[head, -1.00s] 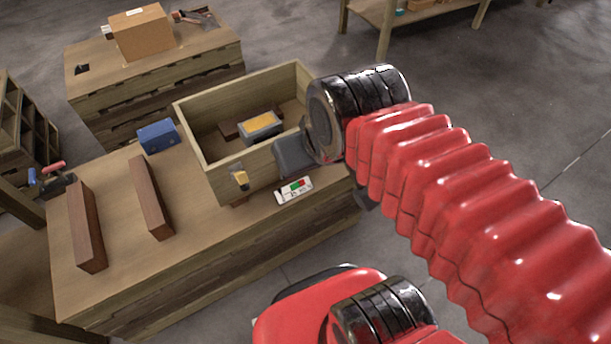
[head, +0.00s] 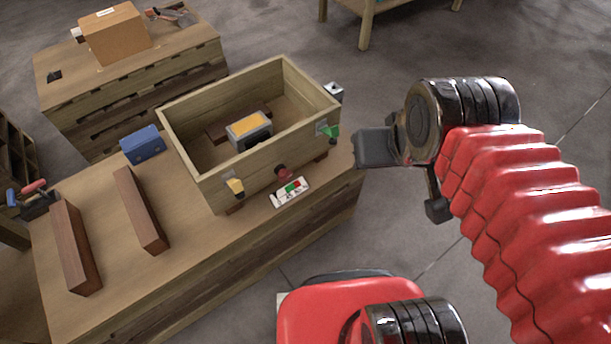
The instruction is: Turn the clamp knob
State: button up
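A small dark-red knob (head: 284,173) is on the front wall of the open wooden box (head: 222,184). A yellow-handled fitting (head: 235,187) is to its left and a green-handled fitting (head: 330,132) to its right on the same wall. I cannot tell for sure which one is the clamp knob. Inside the box sits a grey block with a yellow top (head: 249,128). My gripper (head: 437,207) is at the end of the red-sleeved arm, right of the box and apart from it, over the floor. Its fingers are not clearly visible.
The box stands on a wooden bench (head: 190,245). A white panel with green and red buttons (head: 290,192) lies before it. Two brown bars (head: 76,248) and a blue case (head: 142,145) are to the left. Open floor (head: 540,50) lies to the right.

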aim_at(284, 174)
jog(key=z, duration=0.45)
jog(key=k, duration=1.25)
jog(key=u, duration=1.35)
jog(key=i, duration=1)
jog(key=u, duration=0.05)
